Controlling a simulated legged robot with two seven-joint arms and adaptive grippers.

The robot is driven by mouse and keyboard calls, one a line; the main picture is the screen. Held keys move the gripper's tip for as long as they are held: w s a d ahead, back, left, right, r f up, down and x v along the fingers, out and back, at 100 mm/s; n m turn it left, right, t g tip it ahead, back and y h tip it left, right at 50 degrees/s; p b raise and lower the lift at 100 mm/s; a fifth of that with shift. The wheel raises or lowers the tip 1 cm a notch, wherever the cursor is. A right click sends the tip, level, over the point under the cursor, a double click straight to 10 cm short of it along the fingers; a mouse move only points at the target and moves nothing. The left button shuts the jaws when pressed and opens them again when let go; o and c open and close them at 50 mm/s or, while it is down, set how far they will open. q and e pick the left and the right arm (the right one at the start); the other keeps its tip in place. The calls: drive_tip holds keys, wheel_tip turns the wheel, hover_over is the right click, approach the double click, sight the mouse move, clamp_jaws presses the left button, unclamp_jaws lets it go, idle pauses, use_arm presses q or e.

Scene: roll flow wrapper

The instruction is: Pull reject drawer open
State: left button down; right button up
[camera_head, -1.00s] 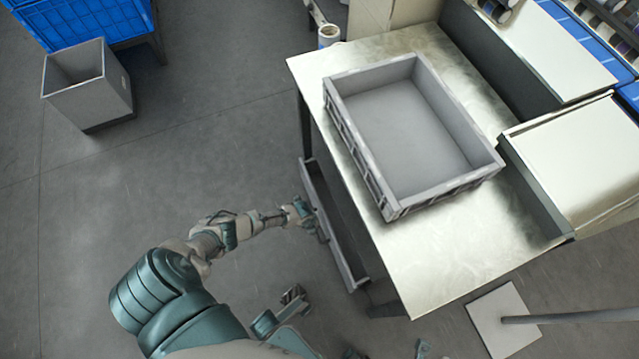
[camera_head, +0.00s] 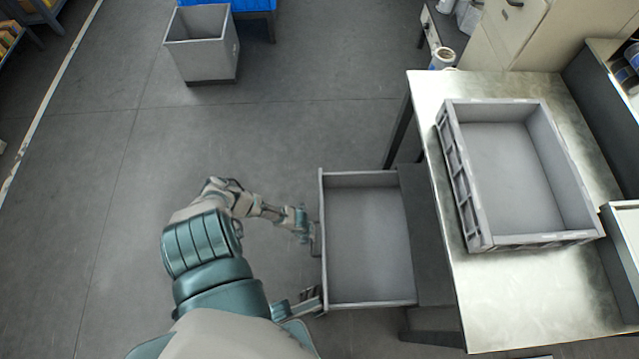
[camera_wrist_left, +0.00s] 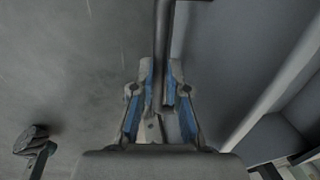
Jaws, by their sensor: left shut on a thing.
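The reject drawer (camera_head: 365,240) is a grey, empty open-topped drawer under the steel table. It stands far out past the table's left side, and its inside is visible. My left gripper (camera_head: 309,230) is at the middle of the drawer's front. In the left wrist view, my left gripper (camera_wrist_left: 162,90) is shut on the dark bar-like drawer handle (camera_wrist_left: 163,45), with blue-lined fingers on both sides of it. Another part of my body shows near the drawer's lower left corner; I cannot tell whether it is my right gripper, or its state.
The steel table (camera_head: 500,290) carries a large empty grey crate (camera_head: 520,180). A grey bin (camera_head: 205,60) stands on the floor at the top, by a blue container (camera_head: 250,5). A white roll (camera_head: 442,58) is beyond the table.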

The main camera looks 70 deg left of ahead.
use_arm(q)
drive_tip(key=shift+s+a, duration=0.1)
drive_tip(key=shift+s, duration=0.15)
drive_tip(key=c, duration=1.2)
unclamp_jaws()
drive_tip(key=shift+r, duration=0.1)
drive_tip(key=r, duration=0.3)
drive_tip(key=s+r, duration=0.1)
drive_tip(key=r, duration=0.3)
drive_tip(key=s+r, duration=0.1)
drive_tip(key=r, duration=0.3)
drive_tip(key=shift+a+r, duration=0.2)
drive_tip(key=shift+a, duration=0.2)
